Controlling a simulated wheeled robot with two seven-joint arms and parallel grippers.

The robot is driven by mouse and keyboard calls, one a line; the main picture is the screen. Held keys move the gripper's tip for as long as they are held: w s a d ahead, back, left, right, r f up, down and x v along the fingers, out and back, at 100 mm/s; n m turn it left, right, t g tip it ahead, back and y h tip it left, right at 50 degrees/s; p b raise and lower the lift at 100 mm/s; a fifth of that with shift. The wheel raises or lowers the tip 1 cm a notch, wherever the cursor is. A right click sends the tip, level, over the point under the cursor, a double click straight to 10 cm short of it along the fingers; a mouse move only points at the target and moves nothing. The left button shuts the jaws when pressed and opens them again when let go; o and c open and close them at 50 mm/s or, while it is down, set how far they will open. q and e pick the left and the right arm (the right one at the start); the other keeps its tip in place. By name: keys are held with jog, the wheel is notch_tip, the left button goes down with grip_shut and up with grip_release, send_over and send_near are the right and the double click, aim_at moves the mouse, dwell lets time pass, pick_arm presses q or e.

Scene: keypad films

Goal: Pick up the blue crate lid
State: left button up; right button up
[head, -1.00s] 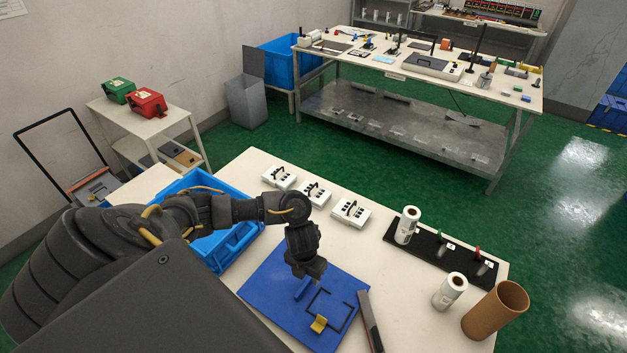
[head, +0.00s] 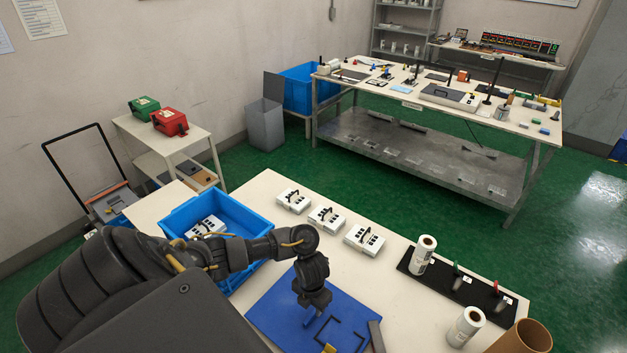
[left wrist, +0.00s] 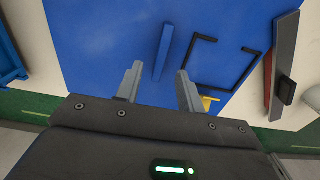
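The blue crate lid (head: 268,315) is a flat blue panel lying on the white table, with a raised blue bar as a handle. The lid also shows in the left wrist view (left wrist: 95,40), with the bar (left wrist: 163,50) upright in the picture. My left gripper (head: 314,303) hangs over the lid, pointing down at the bar. In the left wrist view my left gripper (left wrist: 159,68) is open and empty, its fingertips on either side of the bar's near end. Whether they are level with the bar I cannot tell. My right gripper is not in view.
A black outline (left wrist: 190,62) and a yellow piece (left wrist: 207,101) are on the lid. A grey-and-red tool (left wrist: 284,70) lies beside it. The open blue crate (head: 243,211) holds a white keypad unit. Several keypad units (head: 326,218), a black rack (head: 440,279) and a cardboard tube (head: 526,340) stand around.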

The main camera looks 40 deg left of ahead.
aim_at(312, 314)
pick_arm(q)
notch_tip(312, 314, down, 5)
jog(key=shift+s+d+f, duration=0.1)
jog(key=shift+s, duration=0.05)
grip_shut()
dwell(0.4)
